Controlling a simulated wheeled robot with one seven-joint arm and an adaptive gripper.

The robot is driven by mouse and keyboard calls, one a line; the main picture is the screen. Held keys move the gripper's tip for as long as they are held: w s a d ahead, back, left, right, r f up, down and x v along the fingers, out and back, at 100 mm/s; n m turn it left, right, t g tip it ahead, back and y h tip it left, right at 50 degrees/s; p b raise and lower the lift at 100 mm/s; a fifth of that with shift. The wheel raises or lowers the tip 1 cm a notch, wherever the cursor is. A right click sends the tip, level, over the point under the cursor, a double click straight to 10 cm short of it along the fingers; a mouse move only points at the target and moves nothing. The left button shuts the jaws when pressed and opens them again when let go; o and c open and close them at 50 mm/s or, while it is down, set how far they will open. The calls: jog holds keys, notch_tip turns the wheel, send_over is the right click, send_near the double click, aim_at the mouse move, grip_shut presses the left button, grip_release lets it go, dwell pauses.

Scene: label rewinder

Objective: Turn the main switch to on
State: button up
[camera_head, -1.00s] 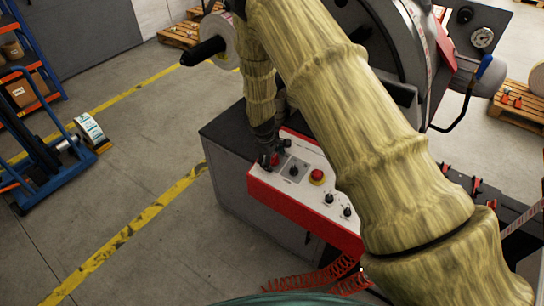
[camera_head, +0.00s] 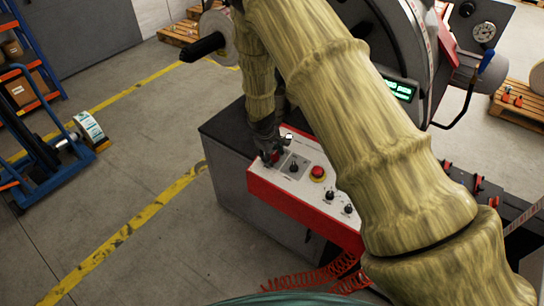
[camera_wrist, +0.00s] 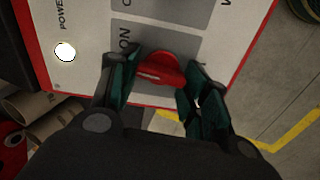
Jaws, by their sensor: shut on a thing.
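The main switch (camera_wrist: 160,68) is a red knob on the white control panel with a red border. In the wrist view it sits between the two dark green fingertips of my gripper (camera_wrist: 158,82), which is shut on it. The word ON is printed just left of the knob. A round power lamp (camera_wrist: 65,51) glows white at the left. In the head view my gripper (camera_head: 266,146) reaches down onto the panel's far left end and hides most of the switch.
A black selector knob (camera_head: 294,167), a red emergency button (camera_head: 317,173) and two small black knobs (camera_head: 338,199) stand along the panel. A green display (camera_head: 400,90) is lit on the machine. Coiled red hoses (camera_head: 310,277) hang below.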

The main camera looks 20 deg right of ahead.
jog(key=m+b, duration=0.2)
jog(key=shift+d+m, duration=0.1)
jog(key=shift+m, duration=0.3)
jog(key=shift+r+m+b, duration=0.1)
jog(key=shift+m+b, duration=0.85)
jog(key=shift+m, duration=0.05)
jog(key=o, duration=1)
jog(key=shift+r, duration=0.1)
jog(key=v, duration=1.2)
